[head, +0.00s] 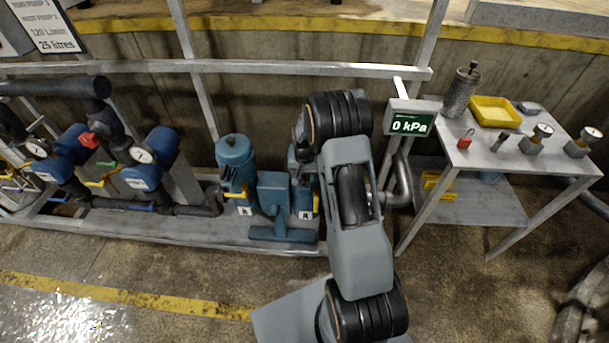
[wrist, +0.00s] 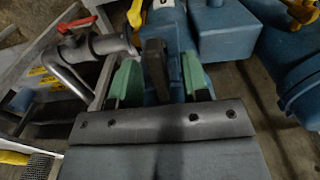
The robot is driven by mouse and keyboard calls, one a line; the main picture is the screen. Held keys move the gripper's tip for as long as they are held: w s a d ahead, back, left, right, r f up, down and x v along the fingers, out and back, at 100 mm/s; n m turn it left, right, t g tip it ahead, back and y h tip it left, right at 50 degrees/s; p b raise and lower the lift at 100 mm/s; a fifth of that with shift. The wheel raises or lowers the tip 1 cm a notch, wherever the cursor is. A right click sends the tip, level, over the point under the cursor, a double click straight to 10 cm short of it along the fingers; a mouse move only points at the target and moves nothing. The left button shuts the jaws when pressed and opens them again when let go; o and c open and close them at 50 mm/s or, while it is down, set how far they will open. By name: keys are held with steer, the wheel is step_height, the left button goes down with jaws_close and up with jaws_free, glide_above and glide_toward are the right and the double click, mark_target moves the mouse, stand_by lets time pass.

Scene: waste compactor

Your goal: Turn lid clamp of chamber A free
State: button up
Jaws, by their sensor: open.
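In the head view, a blue housing marked with a letter that looks like A (head: 305,213) stands on the grey skid, mostly hidden behind my arm. The blue chamber marked B (head: 236,157) is to its left. In the wrist view, my gripper (wrist: 160,62) shows two green fingers, apart. A dark upright bar (wrist: 154,68), which looks like the clamp handle, stands between them, with a gap visible at each side. Blue housing (wrist: 168,18) lies beyond it. Whether the fingers touch the bar cannot be told. The head view hides my gripper behind the arm.
A gauge display (head: 411,123) reads 0 kPa, right of my arm. A grey pipe (wrist: 110,44) and red lever (wrist: 76,24) are close left in the wrist view. Pumps (head: 150,160) stand left.

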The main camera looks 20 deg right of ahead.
jaws_close()
stand_by(0.3)
steer(key=shift+n, duration=0.3)
steer(key=n+b, duration=0.2)
steer(key=n, duration=0.1)
steer(key=shift+f+n+b, duration=0.1)
steer(key=shift+n+b, duration=0.2)
steer(key=shift+n, duration=0.1)
steer(key=n+b, duration=0.1)
steer(key=n, duration=0.3)
steer(key=shift+n+b, duration=0.3)
steer(key=shift+b, duration=0.1)
steer(key=n+b, duration=0.1)
steer(key=n, duration=0.3)
steer(key=shift+n+b, duration=0.5)
steer(key=shift+n, duration=1.7)
